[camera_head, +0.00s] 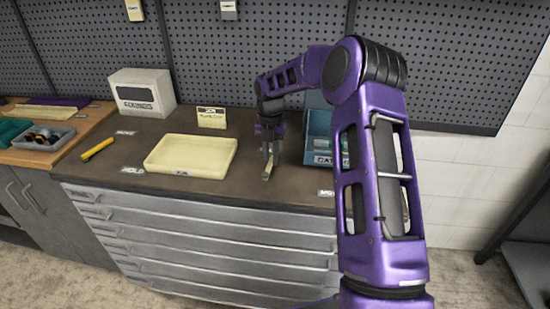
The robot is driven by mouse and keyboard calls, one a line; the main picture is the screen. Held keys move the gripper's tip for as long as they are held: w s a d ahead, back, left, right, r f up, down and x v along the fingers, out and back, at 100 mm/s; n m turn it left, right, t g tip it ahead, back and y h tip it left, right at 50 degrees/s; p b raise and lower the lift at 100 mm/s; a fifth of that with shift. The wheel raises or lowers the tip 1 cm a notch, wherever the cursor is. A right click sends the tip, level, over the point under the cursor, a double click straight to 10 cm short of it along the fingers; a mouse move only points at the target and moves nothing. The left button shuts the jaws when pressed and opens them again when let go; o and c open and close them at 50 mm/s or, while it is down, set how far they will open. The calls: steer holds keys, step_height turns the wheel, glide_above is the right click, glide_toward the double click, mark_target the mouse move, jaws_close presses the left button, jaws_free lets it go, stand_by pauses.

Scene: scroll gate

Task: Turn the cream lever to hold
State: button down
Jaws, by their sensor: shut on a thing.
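My gripper (267,172) points down at the counter, between the cream tray and the blue box. It is shut on a small pale piece (265,177), which appears to be the cream lever. The fingers cover most of it, so its angle and pivot cannot be made out. A "HOLD" label (132,170) lies at the counter's front edge, left of the tray. Another label (327,193), partly hidden by my arm, lies at the front edge to the right.
A shallow cream tray (160,170) lies left of my gripper. A blue box (318,125) stands to the right, partly behind my arm. A yellow stick-like thing (98,148), a white box (142,85) and a cream card (211,117) are also on the counter (235,190).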

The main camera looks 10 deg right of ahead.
steer(key=shift+w+a+n, duration=0.15)
steer(key=shift+a+n, duration=0.1)
steer(key=shift+n, duration=0.35)
steer(key=shift+r, duration=0.1)
steer(key=c, duration=0.8)
jaws_free()
step_height(320, 180, up, 17)
steer(key=shift+r, duration=0.15)
steer(key=shift+a, duration=0.15)
